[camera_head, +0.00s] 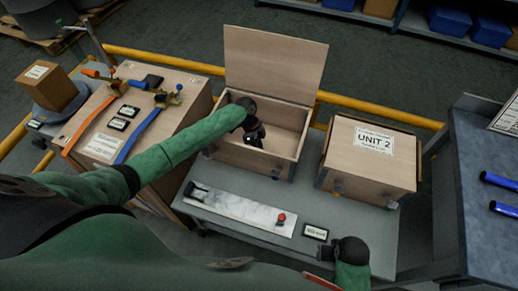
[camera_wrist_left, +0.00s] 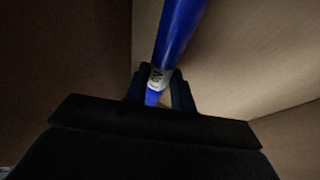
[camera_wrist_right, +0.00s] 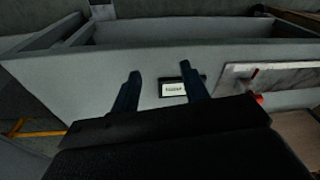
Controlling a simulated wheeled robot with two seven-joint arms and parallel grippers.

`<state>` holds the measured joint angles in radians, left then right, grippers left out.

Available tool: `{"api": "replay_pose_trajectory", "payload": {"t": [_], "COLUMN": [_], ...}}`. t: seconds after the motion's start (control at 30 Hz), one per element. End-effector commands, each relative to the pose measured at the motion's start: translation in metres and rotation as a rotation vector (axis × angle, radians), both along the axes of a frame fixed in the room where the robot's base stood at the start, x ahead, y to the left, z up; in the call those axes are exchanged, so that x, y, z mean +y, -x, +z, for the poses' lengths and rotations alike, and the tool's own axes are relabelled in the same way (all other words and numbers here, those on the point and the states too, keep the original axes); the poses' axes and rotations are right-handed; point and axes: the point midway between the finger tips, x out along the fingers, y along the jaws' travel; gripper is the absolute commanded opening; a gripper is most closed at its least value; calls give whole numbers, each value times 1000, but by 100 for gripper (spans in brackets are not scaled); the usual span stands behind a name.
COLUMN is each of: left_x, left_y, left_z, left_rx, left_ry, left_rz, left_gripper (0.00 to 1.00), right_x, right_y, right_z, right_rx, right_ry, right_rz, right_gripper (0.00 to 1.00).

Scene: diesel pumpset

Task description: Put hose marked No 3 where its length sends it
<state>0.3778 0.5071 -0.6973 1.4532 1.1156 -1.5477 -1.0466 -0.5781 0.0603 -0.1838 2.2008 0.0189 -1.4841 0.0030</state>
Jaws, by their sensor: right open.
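My left gripper (camera_head: 254,136) is down inside the open wooden box (camera_head: 228,147), whose lid stands up at the back. In the left wrist view the left fingers (camera_wrist_left: 160,88) are closed around a blue hose (camera_wrist_left: 178,32) with a white marked band (camera_wrist_left: 157,78); the mark is too blurred to read. This hose is hidden in the head view. My right gripper (camera_wrist_right: 163,90) is open and empty, over the front right of the grey bench (camera_head: 345,215). A pale measuring board (camera_head: 235,207) with a red knob (camera_head: 281,217) lies in front of the open box.
A closed wooden box labelled UNIT 2 (camera_head: 370,165) stands right of the open one. A small card (camera_head: 315,232) lies beside the board. Two blue hoses (camera_head: 500,181) lie on the right table.

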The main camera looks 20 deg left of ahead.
Motion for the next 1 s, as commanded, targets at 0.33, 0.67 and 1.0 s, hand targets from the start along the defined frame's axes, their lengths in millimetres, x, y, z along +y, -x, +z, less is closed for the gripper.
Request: {"api": "replay_pose_trajectory", "payload": {"t": [0.33,0.67,1.0], "left_x": [0,0,10], "left_y": [0,0,-8], "left_z": [0,10,34], "left_rx": [0,-1,-2], "left_ry": [0,1,0], "left_rz": [0,0,0], "left_gripper": [46,46,46], "right_x": [1,1,-2], "right_y": [-2,-5,-7], "right_z": [-2,-9,-7], "right_rx": [-1,-9,-7], "right_ry": [0,-1,5], "right_rz": [-1,-2,2], "right_gripper": [45,45,45]}}
